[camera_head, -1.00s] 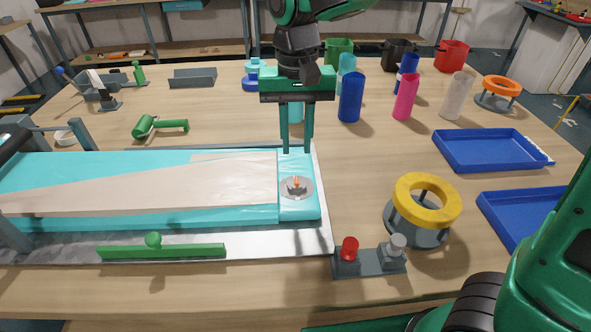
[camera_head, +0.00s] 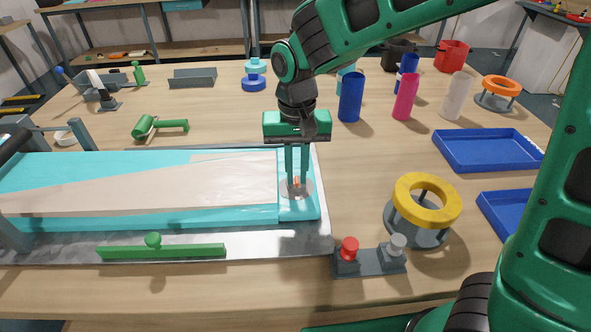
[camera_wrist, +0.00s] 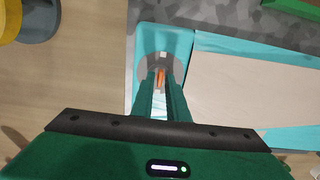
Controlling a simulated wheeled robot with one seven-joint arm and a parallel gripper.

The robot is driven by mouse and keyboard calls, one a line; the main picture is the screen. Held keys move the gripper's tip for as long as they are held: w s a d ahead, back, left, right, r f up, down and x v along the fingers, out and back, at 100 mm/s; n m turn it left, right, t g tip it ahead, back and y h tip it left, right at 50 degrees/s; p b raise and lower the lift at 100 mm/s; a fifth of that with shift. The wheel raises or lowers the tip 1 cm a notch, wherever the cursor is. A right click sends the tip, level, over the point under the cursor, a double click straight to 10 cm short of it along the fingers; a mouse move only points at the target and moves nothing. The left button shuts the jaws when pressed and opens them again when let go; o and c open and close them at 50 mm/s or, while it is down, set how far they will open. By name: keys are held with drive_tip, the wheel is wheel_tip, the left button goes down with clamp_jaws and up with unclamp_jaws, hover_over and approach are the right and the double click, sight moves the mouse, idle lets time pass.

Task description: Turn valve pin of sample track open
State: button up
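The sample track (camera_head: 255,215) is a turquoise inflatable with a pale beige strip, lying on a grey plate on the table. Near its right end is a round grey valve (camera_head: 309,189) with a small orange pin (camera_head: 297,180) at its centre. My gripper (camera_head: 297,184) points straight down over the valve, its two green fingers one on each side of the pin. In the wrist view the orange pin (camera_wrist: 160,77) shows between the fingertips, which are close together and seem to press on it. The fingers hide part of the valve.
A yellow ring on a grey stand (camera_head: 425,203) and a small block with red and grey knobs (camera_head: 370,260) stand to the right. A green bar (camera_head: 160,251) lies along the plate's front. Blue trays (camera_head: 485,150) and several cups stand farther off.

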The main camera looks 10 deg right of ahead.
clamp_jaws()
drive_tip(key=shift+n, duration=0.3)
drive_tip(key=n, duration=0.4)
drive_tip(key=shift+n, duration=0.3)
drive_tip(key=n, duration=0.5)
drive_tip(key=shift+d, duration=0.1)
drive_tip(key=n, duration=0.4)
drive_tip(key=shift+w+n, duration=0.1)
drive_tip(key=shift+n, duration=1.7)
drive_tip(key=shift+r, duration=0.1)
